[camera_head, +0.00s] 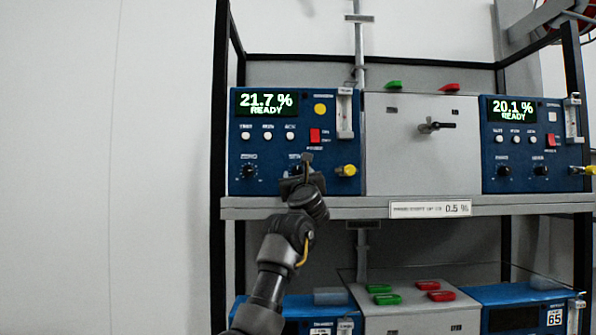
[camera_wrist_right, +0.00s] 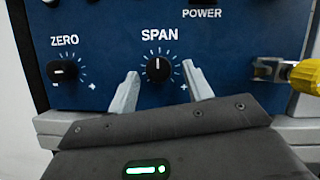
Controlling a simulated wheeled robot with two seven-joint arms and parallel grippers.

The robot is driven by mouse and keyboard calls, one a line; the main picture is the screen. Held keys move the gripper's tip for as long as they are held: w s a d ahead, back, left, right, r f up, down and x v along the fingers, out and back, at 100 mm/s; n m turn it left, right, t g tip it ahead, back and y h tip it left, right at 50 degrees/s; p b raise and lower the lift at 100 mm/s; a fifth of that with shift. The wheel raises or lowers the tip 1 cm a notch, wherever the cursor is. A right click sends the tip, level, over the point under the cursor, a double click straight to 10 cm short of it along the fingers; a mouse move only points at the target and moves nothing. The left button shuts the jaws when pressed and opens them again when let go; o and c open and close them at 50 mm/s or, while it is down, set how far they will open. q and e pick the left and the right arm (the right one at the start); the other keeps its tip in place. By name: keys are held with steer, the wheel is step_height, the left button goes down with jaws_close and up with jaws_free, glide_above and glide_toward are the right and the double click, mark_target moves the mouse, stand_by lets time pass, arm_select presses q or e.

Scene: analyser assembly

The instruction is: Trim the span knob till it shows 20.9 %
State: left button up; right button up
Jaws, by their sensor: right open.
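The left blue analyser (camera_head: 270,117) stands on the shelf, and its display (camera_head: 266,103) reads 21.7 % READY. Its black span knob (camera_wrist_right: 158,70) shows in the right wrist view under the SPAN label, with its white pointer line near the top. My right gripper (camera_wrist_right: 160,83) is open, with one pale finger on each side of the knob and a visible gap to each. In the head view my right gripper (camera_head: 304,170) covers most of the span knob. My left gripper is not in view.
The zero knob (camera_wrist_right: 62,73) is left of the span knob. A yellow-capped fitting (camera_wrist_right: 303,76) sticks out at the right. A red power switch (camera_head: 315,135) is above. A second blue analyser (camera_head: 520,172) reads 20.1 % READY. The shelf edge (camera_head: 300,210) runs below.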

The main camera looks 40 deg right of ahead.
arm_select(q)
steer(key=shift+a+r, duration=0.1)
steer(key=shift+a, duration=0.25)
arm_select(e)
steer(key=shift+w+d+r, duration=0.1)
steer(key=shift+w, duration=0.15)
steer(key=c, duration=1)
steer(key=shift+o, duration=0.2)
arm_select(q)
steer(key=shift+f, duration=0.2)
arm_select(e)
steer(key=shift+n, duration=0.4)
